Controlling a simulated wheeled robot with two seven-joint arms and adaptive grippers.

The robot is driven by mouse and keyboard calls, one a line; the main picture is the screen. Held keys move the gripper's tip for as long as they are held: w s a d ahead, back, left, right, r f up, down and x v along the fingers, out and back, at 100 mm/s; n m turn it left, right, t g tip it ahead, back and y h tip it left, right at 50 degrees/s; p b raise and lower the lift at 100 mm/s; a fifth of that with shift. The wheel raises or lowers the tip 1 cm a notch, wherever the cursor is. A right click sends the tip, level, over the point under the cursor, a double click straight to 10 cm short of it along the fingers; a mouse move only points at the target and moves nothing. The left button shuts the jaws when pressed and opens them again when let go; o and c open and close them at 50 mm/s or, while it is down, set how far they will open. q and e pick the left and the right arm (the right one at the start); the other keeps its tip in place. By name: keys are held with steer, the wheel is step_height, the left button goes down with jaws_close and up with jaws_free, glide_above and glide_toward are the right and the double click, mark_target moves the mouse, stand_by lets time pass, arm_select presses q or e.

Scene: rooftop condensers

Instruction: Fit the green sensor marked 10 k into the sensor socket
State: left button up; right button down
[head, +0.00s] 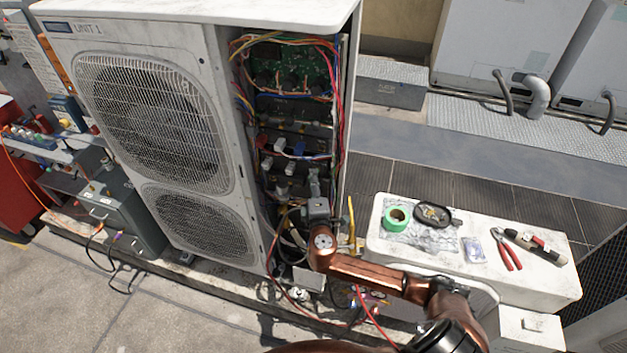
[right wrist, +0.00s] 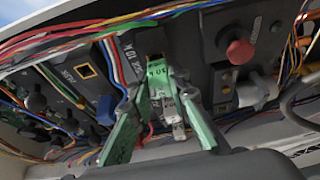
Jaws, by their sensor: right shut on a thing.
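My right gripper (head: 315,188) is inside the open service bay of the UNIT 1 condenser (head: 130,100). In the right wrist view its fingers (right wrist: 160,118) are shut on the green sensor (right wrist: 158,80), whose printed marking is too small to read surely. The sensor points up toward the panel. A small dark opening with an orange rim, which looks like the sensor socket (right wrist: 155,58), shows just beyond the sensor's tip, beside a label reading 10 K. I cannot tell whether the tip touches it. My left gripper is not in view.
Coloured wires (right wrist: 130,18) cross above the opening. A red button (right wrist: 239,53) stands to its right, and a blue part (right wrist: 106,110) to its left. In the head view, a white bench (head: 520,285) holds green tape (head: 397,216) and red-handled pliers (head: 508,250).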

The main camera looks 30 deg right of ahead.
steer(key=shift+w+d, duration=0.35)
steer(key=shift+d, duration=0.05)
stand_by(0.4)
steer(key=c, duration=1.8)
jaws_free()
steer(key=shift+o, duration=0.3)
steer(key=v, duration=1.2)
